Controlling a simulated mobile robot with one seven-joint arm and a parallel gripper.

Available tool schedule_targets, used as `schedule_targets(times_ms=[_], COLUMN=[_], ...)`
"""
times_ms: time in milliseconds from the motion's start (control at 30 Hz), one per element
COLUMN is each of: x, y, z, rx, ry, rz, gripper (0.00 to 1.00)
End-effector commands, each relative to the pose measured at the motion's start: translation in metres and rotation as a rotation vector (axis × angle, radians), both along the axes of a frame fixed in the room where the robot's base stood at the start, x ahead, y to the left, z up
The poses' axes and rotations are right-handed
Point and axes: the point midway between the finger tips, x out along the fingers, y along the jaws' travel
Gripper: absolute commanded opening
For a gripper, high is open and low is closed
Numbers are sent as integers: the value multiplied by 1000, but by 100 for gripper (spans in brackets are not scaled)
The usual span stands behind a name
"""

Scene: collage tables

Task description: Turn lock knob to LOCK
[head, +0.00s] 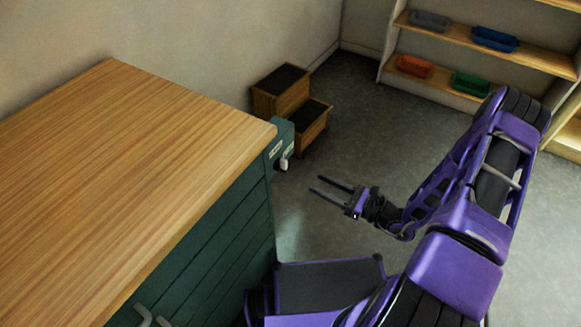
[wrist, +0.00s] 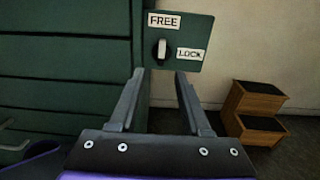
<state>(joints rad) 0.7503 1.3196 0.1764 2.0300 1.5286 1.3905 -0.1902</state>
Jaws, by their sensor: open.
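The lock knob (wrist: 161,50) is a small pale lever on a green plate (wrist: 198,28) at the cabinet's right edge. In the wrist view it stands upright, in line with the FREE label (wrist: 163,20) above it; the LOCK label (wrist: 190,54) is to its right. In the wrist view my gripper's fingers (wrist: 158,75) point toward the plate, just below the knob.
The green cabinet (head: 215,255) has a wooden top (head: 120,150) and drawers with handles at its lower front. A wooden step stool (head: 312,138) stands behind it by the wall. A shelf (head: 545,58) with several coloured trays is at the back right. The floor between is clear.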

Motion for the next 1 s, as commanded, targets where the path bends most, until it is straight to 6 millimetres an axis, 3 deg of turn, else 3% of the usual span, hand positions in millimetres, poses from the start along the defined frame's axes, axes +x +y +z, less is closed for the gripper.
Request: schedule_targets(times_ms=[200,400,600,933,1000], x=[29,50,61,63,63], y=[41,69,83,85,85], z=[0,0,0,0,0], rx=[-3,-3,-4,-4,-4], ry=[-2,-3,-2,-2,-2], rz=[5,4,1,0,1], gripper=[48,48,48,48,35])
